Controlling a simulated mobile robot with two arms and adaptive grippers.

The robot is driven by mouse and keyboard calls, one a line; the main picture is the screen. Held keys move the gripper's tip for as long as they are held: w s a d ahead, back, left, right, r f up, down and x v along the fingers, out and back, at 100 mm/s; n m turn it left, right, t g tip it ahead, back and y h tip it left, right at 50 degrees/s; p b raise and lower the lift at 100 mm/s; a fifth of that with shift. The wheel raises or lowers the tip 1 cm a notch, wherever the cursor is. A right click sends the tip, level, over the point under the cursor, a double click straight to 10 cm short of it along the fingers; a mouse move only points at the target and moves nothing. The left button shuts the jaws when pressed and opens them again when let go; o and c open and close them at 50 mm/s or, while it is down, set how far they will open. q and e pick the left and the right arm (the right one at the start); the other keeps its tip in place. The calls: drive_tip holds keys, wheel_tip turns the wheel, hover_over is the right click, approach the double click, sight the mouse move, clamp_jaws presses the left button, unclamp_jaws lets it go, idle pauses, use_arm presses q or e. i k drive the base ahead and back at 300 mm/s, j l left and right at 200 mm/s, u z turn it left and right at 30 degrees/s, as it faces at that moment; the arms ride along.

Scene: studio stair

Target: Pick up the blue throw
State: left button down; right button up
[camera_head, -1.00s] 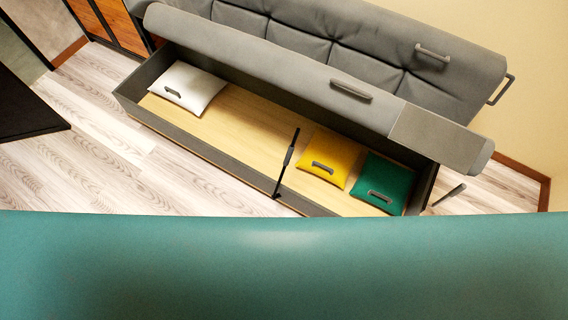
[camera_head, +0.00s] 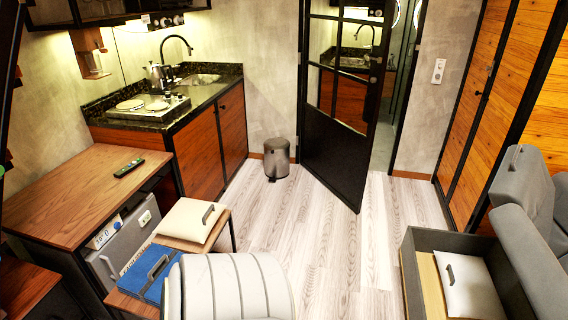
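A folded blue throw (camera_head: 148,277) with a grey handle on top lies at the lower left, on a low wooden surface (camera_head: 130,304). It is beside a grey box-like unit under the desk and left of a pale ribbed seat back. Neither of my grippers is in view.
A wooden desk (camera_head: 85,192) with a remote (camera_head: 129,168) stands at left. The ribbed chair (camera_head: 232,288) is at the front. The open sofa box (camera_head: 412,280) with a white cushion (camera_head: 466,286) is at right. Pale floor (camera_head: 325,235) lies clear between, towards the bin (camera_head: 276,158) and open door (camera_head: 340,130).

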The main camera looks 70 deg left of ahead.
sight(143, 280)
drive_tip(key=u, duration=3.4)
